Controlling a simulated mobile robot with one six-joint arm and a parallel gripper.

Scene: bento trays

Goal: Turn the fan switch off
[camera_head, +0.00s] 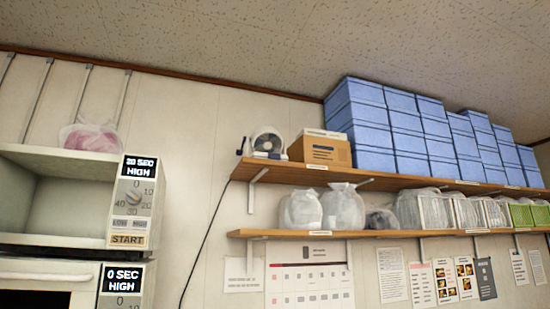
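A small white fan (268,143) with a round dark grille stands at the left end of the upper wooden shelf, beside a cardboard box. It is small in the picture, and I cannot make out its switch or whether it is on. A dark cord runs from the shelf's left end down the wall. My gripper is not in view.
A cardboard box (320,151) and stacked blue boxes (400,135) fill the upper shelf (300,172). The lower shelf (300,233) holds several plastic bags. Two microwave-like units (60,205) are stacked at the left, with a pink bag (90,138) on top.

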